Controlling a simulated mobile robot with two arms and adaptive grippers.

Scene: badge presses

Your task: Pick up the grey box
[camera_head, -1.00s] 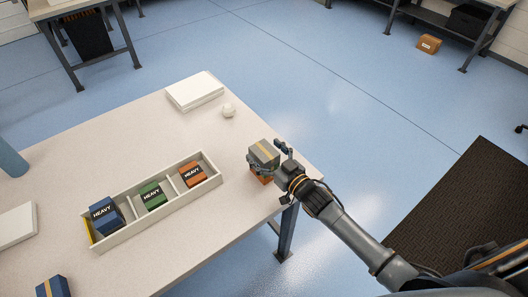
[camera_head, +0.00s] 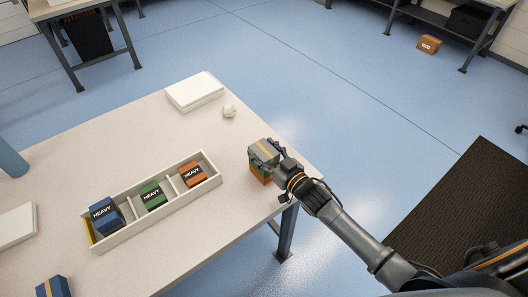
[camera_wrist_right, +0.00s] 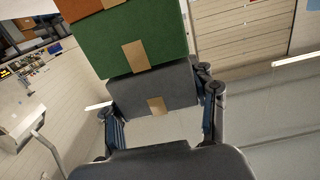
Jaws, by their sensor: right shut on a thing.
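The grey box (camera_head: 262,148) with a tan strip is at the top of a small stack near the table's right corner. Below it show a green box (camera_head: 254,169) and an orange box (camera_head: 262,180). My right gripper (camera_head: 269,152) is shut on the grey box, its fingers on either side. In the right wrist view the grey box (camera_wrist_right: 155,92) sits between the fingers, against the green box (camera_wrist_right: 135,40), with the orange box (camera_wrist_right: 82,8) beyond. I cannot tell whether a gap separates grey from green. My left gripper is out of view.
A white divided tray (camera_head: 153,222) holds blue, green and orange boxes marked HEAVY. A white flat stack (camera_head: 195,92) and a small pale ball (camera_head: 229,111) lie behind. Another blue box (camera_head: 52,287) is at the front left. The table's front middle is clear.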

